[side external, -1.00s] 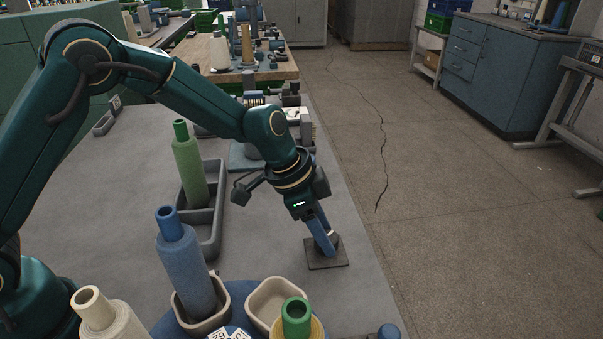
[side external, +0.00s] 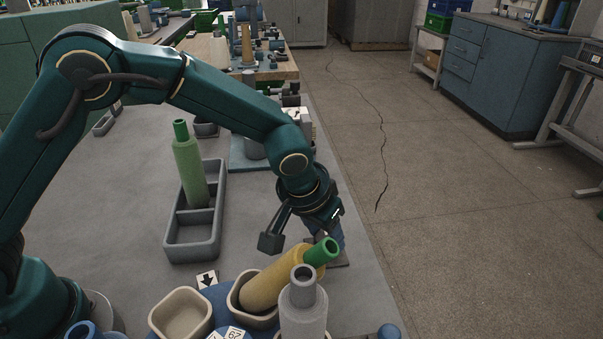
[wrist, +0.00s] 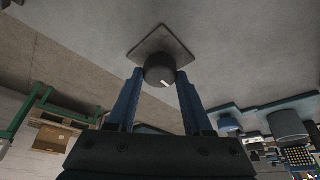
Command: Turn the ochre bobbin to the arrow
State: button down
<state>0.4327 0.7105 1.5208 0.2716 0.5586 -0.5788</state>
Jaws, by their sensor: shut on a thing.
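The ochre bobbin (side external: 272,282), with a green tube end (side external: 322,251), leans to the right in a cream cup (side external: 236,300) on a blue turntable (side external: 218,301). The arrow card (side external: 207,279) lies at the turntable's far side, its black arrow pointing toward the camera. The ochre bobbin is to the right of the arrow; an empty cup (side external: 180,316) is to its left. My gripper (wrist: 160,77) is shut on a dark round knob (wrist: 158,66) with a white mark, on a square plate (wrist: 160,40). In the side view the bobbin's green end partly hides the fingertips.
A grey bobbin (side external: 303,318) stands in front of the ochre one. A blue bobbin (side external: 82,330) is cut off at the lower left. A grey tray (side external: 192,254) holds a green bobbin (side external: 188,165) behind the turntable. Open table lies left of the tray.

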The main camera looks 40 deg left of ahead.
jog(key=shift+n+y, duration=0.3)
jog(key=shift+n, duration=0.5)
dwell(0.6)
jog(key=shift+c, duration=1.5)
grip_release()
